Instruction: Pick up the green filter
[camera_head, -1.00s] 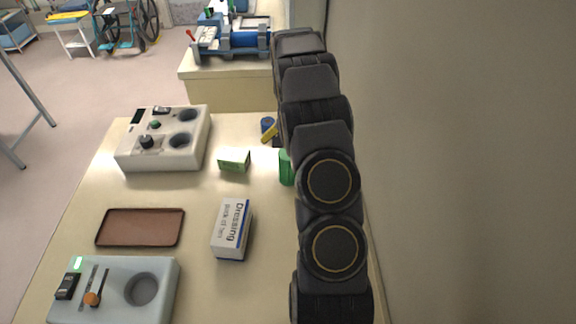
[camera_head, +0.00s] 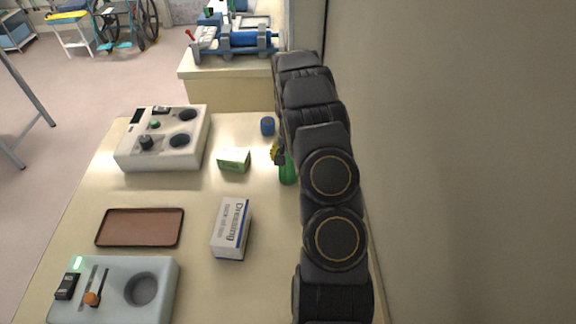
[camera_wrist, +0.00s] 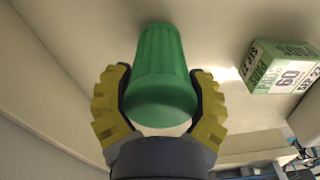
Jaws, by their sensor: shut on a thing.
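The green filter (camera_wrist: 160,70) is a ribbed green cylinder. In the wrist view it sits between the two yellow-padded fingers of my gripper (camera_wrist: 160,108), which are shut on it from both sides. In the head view the green filter (camera_head: 287,170) shows only in part, at the right side of the table beside my arm. My gripper (camera_head: 279,154) is at it there, mostly hidden by my arm. I cannot tell whether the filter touches the table.
A green-and-white box (camera_head: 234,160) stands just left of the filter, and a blue cylinder (camera_head: 267,126) stands behind it. A dressing box (camera_head: 231,228), brown tray (camera_head: 140,228) and two devices (camera_head: 165,138) (camera_head: 113,290) are farther left. A wall (camera_head: 450,160) rises at right.

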